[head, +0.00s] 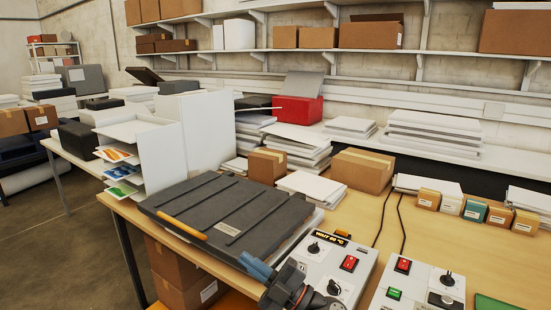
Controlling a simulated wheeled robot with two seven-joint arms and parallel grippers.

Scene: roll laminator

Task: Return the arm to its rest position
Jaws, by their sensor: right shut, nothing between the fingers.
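The roll laminator (225,212) lies on the wooden table with its ribbed dark grey lid lowered. An orange handle (183,228) runs along the lid's front edge. My right gripper (258,267) is at the bottom centre, by the lid's front right corner and left of a control box (322,262). Its blue fingers are shut and hold nothing. I cannot tell whether they touch the laminator. The control box has black knobs and a red switch (349,263). My left gripper is not in view.
A second control box (420,288) with red and green switches stands to the right. Small labelled boxes (474,210) line the table's right side. Cardboard boxes (362,171) and paper stacks stand behind the laminator. A white paper rack (160,158) stands at left. Cables cross the table.

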